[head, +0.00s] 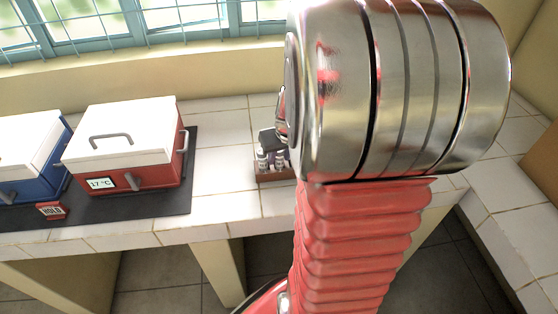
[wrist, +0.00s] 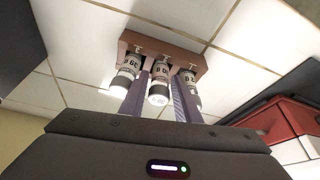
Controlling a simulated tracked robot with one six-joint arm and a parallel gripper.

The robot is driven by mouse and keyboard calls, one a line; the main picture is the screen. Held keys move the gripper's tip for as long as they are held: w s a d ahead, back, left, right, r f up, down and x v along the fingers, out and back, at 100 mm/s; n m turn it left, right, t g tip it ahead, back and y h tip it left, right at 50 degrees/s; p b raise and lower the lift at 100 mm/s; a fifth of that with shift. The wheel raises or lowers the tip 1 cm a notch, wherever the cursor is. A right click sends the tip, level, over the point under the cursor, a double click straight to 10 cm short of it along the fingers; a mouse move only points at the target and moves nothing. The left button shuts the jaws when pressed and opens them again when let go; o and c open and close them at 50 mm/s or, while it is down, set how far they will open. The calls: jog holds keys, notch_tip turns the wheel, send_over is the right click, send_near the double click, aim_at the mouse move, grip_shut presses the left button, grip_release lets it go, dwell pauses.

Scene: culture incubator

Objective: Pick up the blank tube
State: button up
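The label writing is too small to read surely, so I cannot tell which is the blank tube. My gripper (wrist: 159,76) is open, with one finger on each side of the middle tube; contact is not clear. In the head view the rack (head: 273,177) stands on the tiled counter, partly hidden by my arm, with my dark gripper just above the tubes.
A red box with a white lid (head: 125,150) and a 17 °C display stands left of the rack on a dark mat (head: 180,205). A blue box (head: 20,165) and a small HOLD sign (head: 52,210) are further left. Bare tiles lie between mat and rack.

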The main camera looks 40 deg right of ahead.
jog(key=shift+r, duration=0.1)
jog(key=shift+w+r, duration=0.1)
jog(key=c, duration=0.7)
jog(key=shift+c, duration=0.2)
notch_tip(320, 180, up, 9)
jog(key=shift+r, duration=0.55)
